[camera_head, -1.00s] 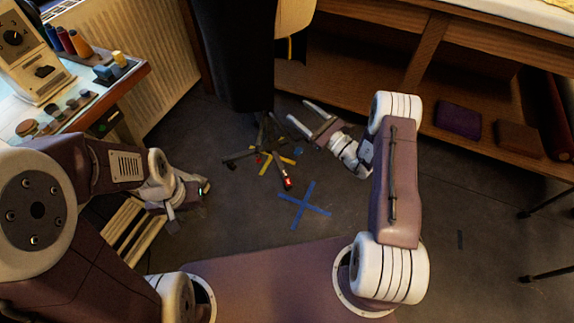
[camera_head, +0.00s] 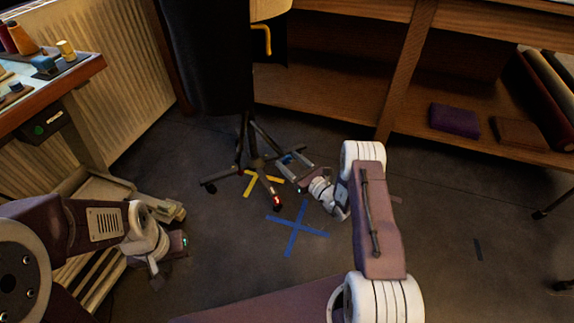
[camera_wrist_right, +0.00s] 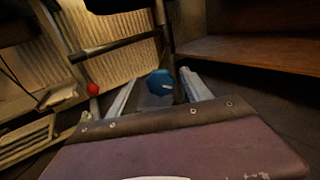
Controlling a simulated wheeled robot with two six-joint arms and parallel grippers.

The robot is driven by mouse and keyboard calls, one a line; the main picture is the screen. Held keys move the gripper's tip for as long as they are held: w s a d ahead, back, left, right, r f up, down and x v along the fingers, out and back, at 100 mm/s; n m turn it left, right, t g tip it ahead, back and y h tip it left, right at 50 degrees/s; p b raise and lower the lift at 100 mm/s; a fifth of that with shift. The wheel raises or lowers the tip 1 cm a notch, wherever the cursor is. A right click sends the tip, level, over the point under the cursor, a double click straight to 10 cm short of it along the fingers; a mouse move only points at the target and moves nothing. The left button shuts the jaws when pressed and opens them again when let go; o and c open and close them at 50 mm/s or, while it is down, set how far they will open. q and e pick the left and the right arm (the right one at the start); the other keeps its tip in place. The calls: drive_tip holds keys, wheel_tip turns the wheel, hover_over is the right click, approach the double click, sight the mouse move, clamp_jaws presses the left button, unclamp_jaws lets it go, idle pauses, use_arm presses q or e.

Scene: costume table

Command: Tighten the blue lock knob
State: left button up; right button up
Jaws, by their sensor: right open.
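The blue lock knob (camera_wrist_right: 160,82) shows in the right wrist view between the fingertips of my right gripper (camera_wrist_right: 158,90); I cannot tell if they touch it. In the head view, a small blue spot (camera_head: 287,159) shows between the right gripper's fingers (camera_head: 284,162), low by the black stand's legs. The right gripper is open. A red knob (camera_wrist_right: 92,89) lies to the left in the wrist view; a red tip (camera_head: 277,202) shows on a stand leg in the head view. My left gripper (camera_head: 168,250) is at lower left, away from the stand; its finger gap is unclear.
The tall black form (camera_head: 205,60) stands above the legs. A yellow tape mark (camera_head: 250,186) and a blue tape cross (camera_head: 297,230) lie on the floor. A wooden shelf (camera_head: 330,105) is behind at right. A work table (camera_head: 85,75) stands at left.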

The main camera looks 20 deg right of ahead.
drive_tip(key=shift+x, duration=0.85)
use_arm(q)
drive_tip(key=shift+f, duration=0.5)
use_arm(e)
drive_tip(key=shift+c, duration=0.3)
clamp_jaws()
use_arm(q)
drive_tip(key=shift+r, duration=0.1)
